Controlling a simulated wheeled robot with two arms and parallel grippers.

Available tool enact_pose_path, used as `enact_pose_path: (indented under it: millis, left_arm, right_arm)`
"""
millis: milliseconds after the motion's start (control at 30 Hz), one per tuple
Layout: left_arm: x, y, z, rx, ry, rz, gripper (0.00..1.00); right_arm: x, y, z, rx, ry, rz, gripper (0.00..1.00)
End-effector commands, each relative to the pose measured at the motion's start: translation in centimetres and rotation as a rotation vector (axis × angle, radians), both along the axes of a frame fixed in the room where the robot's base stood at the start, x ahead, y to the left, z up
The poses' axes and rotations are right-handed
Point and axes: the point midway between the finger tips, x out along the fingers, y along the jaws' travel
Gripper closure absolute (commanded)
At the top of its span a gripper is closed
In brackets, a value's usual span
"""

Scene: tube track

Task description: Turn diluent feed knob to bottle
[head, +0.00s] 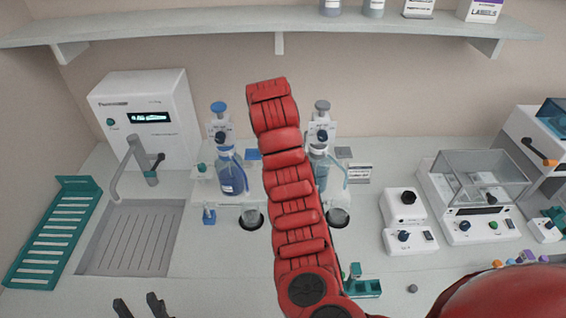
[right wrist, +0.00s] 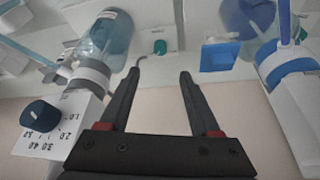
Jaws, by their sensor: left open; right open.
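Two bottle dispensers stand at the back of the bench. The left bottle (head: 232,176) holds dark blue liquid, the right bottle (head: 320,172) pale teal liquid. A small green knob (head: 202,168) is left of the blue bottle. Another green knob (right wrist: 160,47) shows beside the pale bottle (right wrist: 107,42) in the right wrist view. I cannot read which is the diluent feed knob. My right gripper (right wrist: 160,73) is open and empty, with the second knob just beyond its fingertips; my red arm hides it in the head view. My left gripper (head: 140,306) is open at the lower left.
A navy dial (right wrist: 40,116) with numbers is close left of my right gripper; a blue block (right wrist: 218,55) is to its right. A sink (head: 130,238), green rack (head: 55,235) and white machine (head: 150,120) are at left. A balance (head: 470,195) stands at right.

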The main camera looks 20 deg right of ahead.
Motion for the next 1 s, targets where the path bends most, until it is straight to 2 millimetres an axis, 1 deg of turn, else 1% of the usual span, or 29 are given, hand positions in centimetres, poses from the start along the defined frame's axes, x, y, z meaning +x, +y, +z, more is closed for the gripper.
enact_pose_path:
  millis: [33,67,133,200,267,333,533,700,1000]
  left_arm:
    - [0.0,0.0,-0.2,0.0,0.0,0.0,0.5]
    - [0.0,0.0,-0.2,0.0,0.0,0.0,0.5]
    - [0.0,0.0,0.1,0.0,0.0,0.0,0.5]
    - [0.0,0.0,0.4,0.0,0.0,0.0,0.5]
    - [0.0,0.0,1.4,0.0,0.0,0.0,0.5]
    - [0.0,0.0,2.1,0.0,0.0,0.0,0.5]
    - [0.0,0.0,3.1,0.0,0.0,0.0,0.5]
    - [0.0,0.0,3.6,0.0,0.0,0.0,0.5]
    - [0.0,0.0,3.8,0.0,0.0,0.0,0.5]
  right_arm:
    - [0.2,-0.3,-0.8,0.002,0.001,-0.003,0.36]
    - [0.2,-0.4,-1.1,0.004,0.001,-0.004,0.36]
    - [0.6,-0.7,-2.3,0.004,0.006,-0.004,0.36]
    - [1.1,-1.0,-4.0,0.005,0.009,-0.004,0.36]
    - [1.6,-1.1,-4.9,0.004,0.009,-0.002,0.36]
    - [2.1,-1.5,-6.4,0.004,0.008,-0.003,0.36]
    - [3.1,-2.1,-9.4,0.004,0.007,-0.003,0.36]
    - [3.7,-2.3,-10.8,0.006,0.006,-0.003,0.36]
    - [4.1,-2.5,-11.8,0.003,0.002,-0.001,0.36]
